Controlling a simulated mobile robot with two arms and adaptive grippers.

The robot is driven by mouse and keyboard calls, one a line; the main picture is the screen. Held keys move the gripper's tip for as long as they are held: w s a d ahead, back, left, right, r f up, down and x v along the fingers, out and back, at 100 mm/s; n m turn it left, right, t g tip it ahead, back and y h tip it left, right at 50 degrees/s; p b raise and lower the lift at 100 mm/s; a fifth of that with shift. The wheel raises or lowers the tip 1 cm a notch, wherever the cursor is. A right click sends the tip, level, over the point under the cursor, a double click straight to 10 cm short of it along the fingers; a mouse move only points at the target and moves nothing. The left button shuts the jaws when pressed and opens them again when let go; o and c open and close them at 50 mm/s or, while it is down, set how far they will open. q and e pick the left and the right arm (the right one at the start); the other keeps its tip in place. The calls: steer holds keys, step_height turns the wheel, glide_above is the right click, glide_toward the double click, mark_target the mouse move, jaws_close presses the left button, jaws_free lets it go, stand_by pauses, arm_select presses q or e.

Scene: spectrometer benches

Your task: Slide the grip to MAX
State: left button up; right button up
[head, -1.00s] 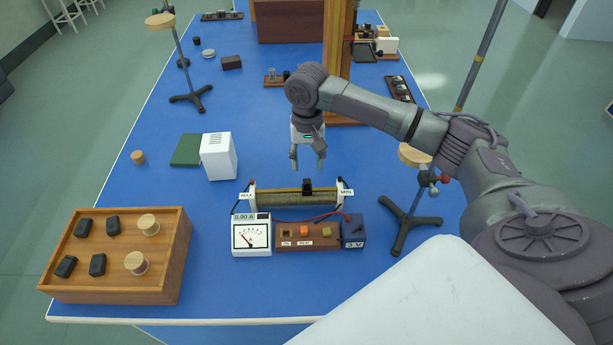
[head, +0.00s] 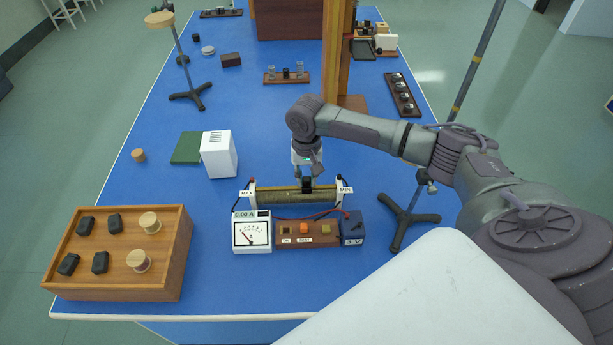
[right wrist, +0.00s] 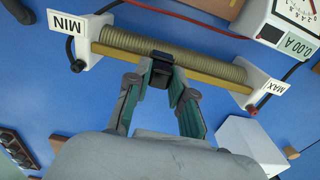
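The sliding rheostat (head: 280,197) lies across the bench, its MAX label at the left end and its MIN label at the right end in the head view. Its black grip (head: 307,186) sits on the rail, somewhat nearer MIN. My right gripper (head: 307,176) is lowered over the grip from behind. In the right wrist view, the open fingers (right wrist: 155,83) are on either side of the grip (right wrist: 160,68); whether they touch it is unclear. The meter (head: 251,234) in front reads 0.00 A. My left gripper is out of view.
A switch block (head: 290,243) and a blue 3 V supply (head: 352,228) stand close in front of the rheostat. A white box (head: 219,155) is behind left, a tripod stand (head: 408,218) right, and a wooden tray (head: 115,290) front left.

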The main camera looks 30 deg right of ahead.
jaws_close()
steer(key=shift+a, duration=0.1)
steer(key=a, duration=0.1)
steer(key=w+a+p, duration=0.1)
steer(key=a, duration=0.1)
steer(key=w+a, duration=0.1)
steer(key=shift+w+a+r+p, duration=0.15)
steer(key=shift+w+r+p, duration=0.1)
steer(key=shift+p, duration=0.15)
steer(key=w+a, duration=0.1)
steer(key=a, duration=0.1)
steer(key=w+a, duration=0.1)
steer(key=a, duration=0.1)
steer(key=w+a, duration=0.2)
steer(key=shift+f, duration=0.15)
steer(key=shift+s, duration=0.1)
steer(key=shift+d, duration=0.1)
